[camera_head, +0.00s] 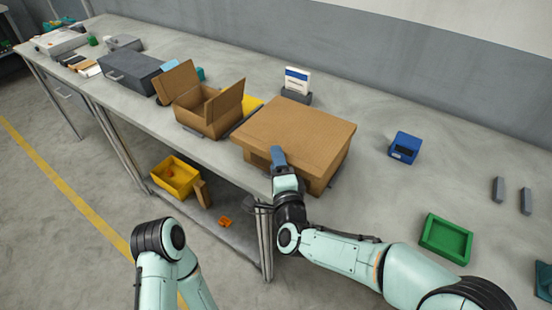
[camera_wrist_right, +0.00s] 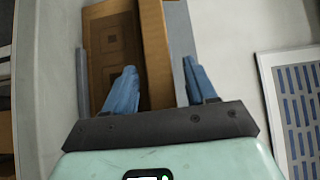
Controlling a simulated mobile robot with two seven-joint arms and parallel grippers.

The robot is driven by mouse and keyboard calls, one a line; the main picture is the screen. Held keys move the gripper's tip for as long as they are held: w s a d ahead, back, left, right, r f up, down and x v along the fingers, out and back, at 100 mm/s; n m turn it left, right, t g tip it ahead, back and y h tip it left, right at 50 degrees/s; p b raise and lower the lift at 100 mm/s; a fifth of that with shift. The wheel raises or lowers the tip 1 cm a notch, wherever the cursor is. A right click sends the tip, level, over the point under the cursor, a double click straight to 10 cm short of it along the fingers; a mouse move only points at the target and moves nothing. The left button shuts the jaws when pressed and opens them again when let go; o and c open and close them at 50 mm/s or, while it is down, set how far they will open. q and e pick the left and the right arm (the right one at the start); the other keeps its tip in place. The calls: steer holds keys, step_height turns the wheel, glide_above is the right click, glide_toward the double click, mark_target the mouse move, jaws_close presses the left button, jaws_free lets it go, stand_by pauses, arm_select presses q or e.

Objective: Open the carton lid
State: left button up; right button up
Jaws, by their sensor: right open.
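The large brown carton (camera_head: 325,164) stands near the front edge of the workbench. Its flat lid (camera_head: 293,128) lies shut over the top. My right gripper (camera_head: 277,157) is at the carton's front side, by the lid's front edge. In the right wrist view, the open blue fingers of this gripper (camera_wrist_right: 160,66) stand either side of a brown cardboard edge (camera_wrist_right: 155,40). A gap shows between that edge and the right finger; contact on the left side is unclear. My left arm shows at the bottom left, but its gripper is out of view.
A smaller open box (camera_head: 208,116) with raised flaps stands left of the carton. A blue device (camera_head: 404,147) and a green tray (camera_head: 446,239) are to the right. A white and blue box (camera_head: 297,80) stands behind. A yellow bin (camera_head: 176,182) sits on the lower shelf.

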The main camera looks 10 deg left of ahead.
steer(key=shift+w+a, duration=0.25)
steer(key=shift+w, duration=0.3)
